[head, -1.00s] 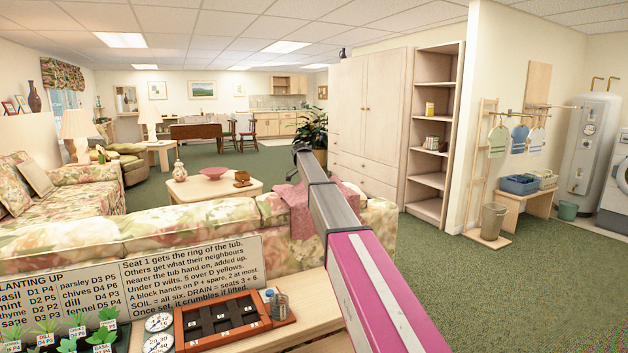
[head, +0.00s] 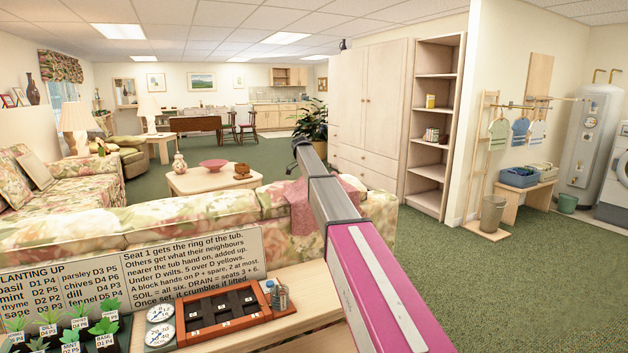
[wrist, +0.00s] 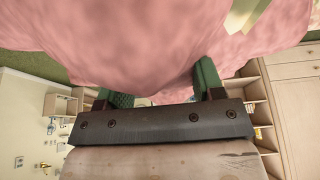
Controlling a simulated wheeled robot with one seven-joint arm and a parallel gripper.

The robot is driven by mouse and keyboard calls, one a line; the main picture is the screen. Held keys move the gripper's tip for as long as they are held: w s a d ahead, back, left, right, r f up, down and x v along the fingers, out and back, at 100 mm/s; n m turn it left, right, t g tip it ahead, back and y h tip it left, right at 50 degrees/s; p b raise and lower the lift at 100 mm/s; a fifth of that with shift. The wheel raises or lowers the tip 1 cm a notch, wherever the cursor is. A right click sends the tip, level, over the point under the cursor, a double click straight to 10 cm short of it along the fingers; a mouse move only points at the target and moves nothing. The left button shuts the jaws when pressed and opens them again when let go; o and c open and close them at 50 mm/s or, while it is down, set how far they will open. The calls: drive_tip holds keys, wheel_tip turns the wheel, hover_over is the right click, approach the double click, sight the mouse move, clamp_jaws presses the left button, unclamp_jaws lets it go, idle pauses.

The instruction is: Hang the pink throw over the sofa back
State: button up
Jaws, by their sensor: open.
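The pink throw (head: 302,213) lies over the right part of the floral sofa back (head: 185,222) in the head view, with part of it hanging down the near side. My arm crosses in front of it and hides its middle; a bit of pink also shows right of the arm. In the wrist view the throw (wrist: 130,45) fills the top, close to my gripper (wrist: 158,82). The green fingers stand apart, open, with the cloth very near or touching them; I cannot tell which. My gripper is hidden in the head view.
A table with a planting board (head: 190,268), seed tray (head: 70,335) and brown slotted box (head: 222,315) stands on the near side of the sofa. A coffee table (head: 205,182) is beyond it. Green carpet (head: 480,270) is clear at right.

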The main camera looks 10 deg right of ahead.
drive_tip(key=v, duration=1)
drive_tip(key=shift+r, duration=0.3)
drive_tip(key=shift+a, duration=0.1)
